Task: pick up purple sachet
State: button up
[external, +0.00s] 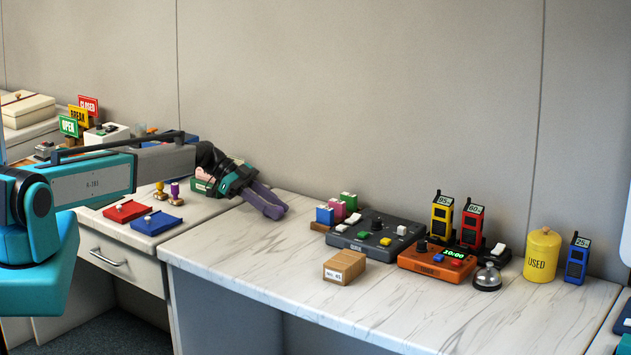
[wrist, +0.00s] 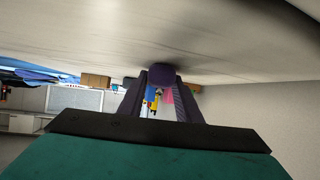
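My gripper (external: 275,211), with dark purple fingers, reaches right and down to just above the left part of the marble counter (external: 225,255). In the wrist view my gripper's fingers (wrist: 162,84) stand apart, and colored things show through the gap. A dark purple patch (wrist: 162,72) sits at the fingertips; I cannot tell if it is a sachet or part of the fingers. No separate purple sachet is clear in the external view.
Two small stamps (external: 175,191) stand behind the sachets. A cardboard box (external: 345,266), a dark grey button panel (external: 376,234), an orange device (external: 436,262), a bell (external: 487,277) and a yellow "USED" canister (external: 541,254) stand to the right. The counter's front left is clear.

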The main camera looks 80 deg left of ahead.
jog(key=shift+c, duration=1)
jog(key=shift+r, duration=0.2)
jog(key=shift+r+b, duration=0.4)
jog(key=shift+r, duration=0.05)
jog(key=shift+s+d+r+b, duration=0.2)
jog(key=shift+r+b, duration=0.1)
jog(key=shift+r, duration=0.25)
jog(key=shift+s+d+r+b, duration=0.15)
jog(key=shift+r+b, duration=0.1)
jog(key=shift+r, duration=0.3)
jog(key=s+d+b, duration=0.1)
jog(key=s+d, duration=0.2)
jog(key=s, duration=0.1)
jog(key=s+d+r+b, duration=0.1)
jog(key=s+d, duration=0.2)
jog(key=s+d+b, duration=0.2)
jog(key=s+d, duration=0.1)
jog(key=s, duration=0.1)
jog(key=shift+s+d+r, duration=0.25)
jog(key=shift+s, duration=0.1)
